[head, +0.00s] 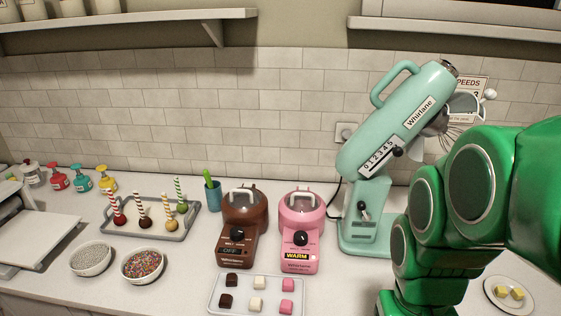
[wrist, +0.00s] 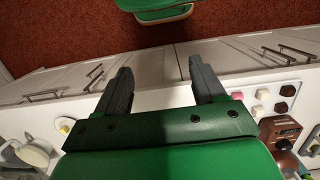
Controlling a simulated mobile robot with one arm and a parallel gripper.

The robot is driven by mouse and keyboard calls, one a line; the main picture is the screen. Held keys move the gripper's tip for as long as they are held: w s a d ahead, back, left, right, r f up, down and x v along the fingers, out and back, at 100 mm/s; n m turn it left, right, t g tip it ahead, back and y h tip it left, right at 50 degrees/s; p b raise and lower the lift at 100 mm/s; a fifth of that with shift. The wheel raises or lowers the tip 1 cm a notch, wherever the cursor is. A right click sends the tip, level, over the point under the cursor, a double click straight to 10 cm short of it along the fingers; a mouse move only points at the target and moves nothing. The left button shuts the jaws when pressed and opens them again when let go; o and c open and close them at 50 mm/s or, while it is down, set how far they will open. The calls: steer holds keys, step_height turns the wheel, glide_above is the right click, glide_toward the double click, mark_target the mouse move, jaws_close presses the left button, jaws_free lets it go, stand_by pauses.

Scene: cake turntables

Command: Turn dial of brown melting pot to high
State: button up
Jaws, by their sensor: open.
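The brown melting pot (head: 262,214) stands on the counter left of the pink melting pot, with a clear lid on top. Its black dial (head: 237,234) is on the sloped front, and the display (head: 230,250) below it reads OFF. The pot's brown front also shows at the right edge of the wrist view (wrist: 277,130), partly cut off. My gripper (wrist: 160,66) is open and empty, its two dark fingers wide apart. It is apart from the pot, beyond the counter's front edge in the wrist view. The head view shows my green arm but not the fingers.
The pink melting pot (head: 299,264), reading WARM, stands close right of the brown one. A tray of chocolate pieces (head: 214,302) lies in front of both. A teal mixer (head: 372,235) stands at right. A blue cup (head: 213,198) and cake-pop tray (head: 184,232) are at left.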

steer(key=w+r, duration=0.4)
steer(key=w, duration=1)
steer(key=n+t, duration=0.2)
steer(key=n, duration=0.2)
glide_above(236, 230)
step_height(236, 230, down, 7)
steer(key=shift+d+f, duration=0.1)
steer(key=shift+d, duration=0.05)
steer(key=shift+f+n, duration=0.1)
steer(key=shift+n, duration=0.2)
steer(key=shift+f, duration=3.85)
